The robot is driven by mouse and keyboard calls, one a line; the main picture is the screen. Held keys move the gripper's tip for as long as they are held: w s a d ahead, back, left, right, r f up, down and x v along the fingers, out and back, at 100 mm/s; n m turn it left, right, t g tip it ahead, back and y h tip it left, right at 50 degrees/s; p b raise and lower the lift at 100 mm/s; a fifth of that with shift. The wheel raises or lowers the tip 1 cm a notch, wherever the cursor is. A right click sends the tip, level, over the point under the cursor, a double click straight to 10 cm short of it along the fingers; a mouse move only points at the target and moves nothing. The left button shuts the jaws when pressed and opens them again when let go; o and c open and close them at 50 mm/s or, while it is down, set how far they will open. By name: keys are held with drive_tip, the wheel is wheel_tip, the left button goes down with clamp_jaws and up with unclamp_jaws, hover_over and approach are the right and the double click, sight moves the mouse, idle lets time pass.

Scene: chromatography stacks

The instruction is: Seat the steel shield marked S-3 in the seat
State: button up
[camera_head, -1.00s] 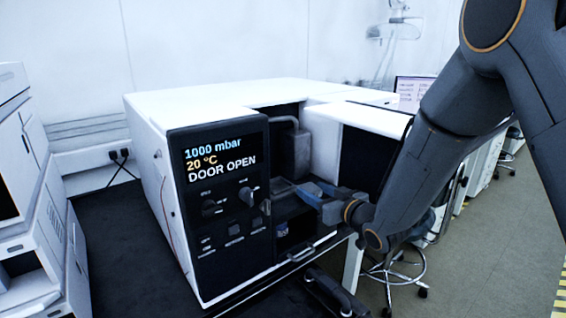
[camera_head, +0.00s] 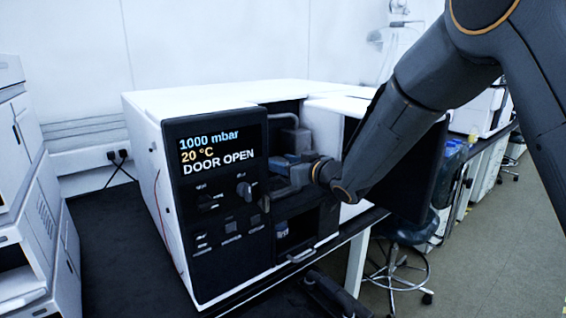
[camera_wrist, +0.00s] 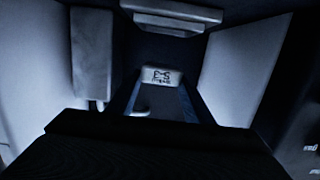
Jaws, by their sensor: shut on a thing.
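The steel shield marked S-3 (camera_wrist: 162,73) shows in the wrist view as a small pale metal face, its mark upside down. It sits between the blue-edged fingers of my gripper (camera_wrist: 160,92), which is shut on it. In the head view my gripper (camera_head: 287,162) reaches into the open front of the instrument (camera_head: 150,125); the shield cannot be made out there. I cannot clearly identify the seat in either view, nor tell whether the shield touches anything inside.
In the wrist view a grey block (camera_wrist: 92,52) stands to the left and a pale ledge (camera_wrist: 172,18) lies ahead. Light walls flank the cavity. The head view shows the control panel (camera_head: 225,215) left of the opening and the dark open door (camera_head: 415,175) to the right.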

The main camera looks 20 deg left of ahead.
drive_tip(key=shift+f+b, duration=1.45)
drive_tip(key=shift+f, duration=1.15)
drive_tip(key=shift+f, duration=0.35)
drive_tip(key=o, duration=1.4)
drive_tip(key=b+v, duration=0.1)
drive_tip(key=v, duration=0.7)
drive_tip(key=shift+f, duration=0.1)
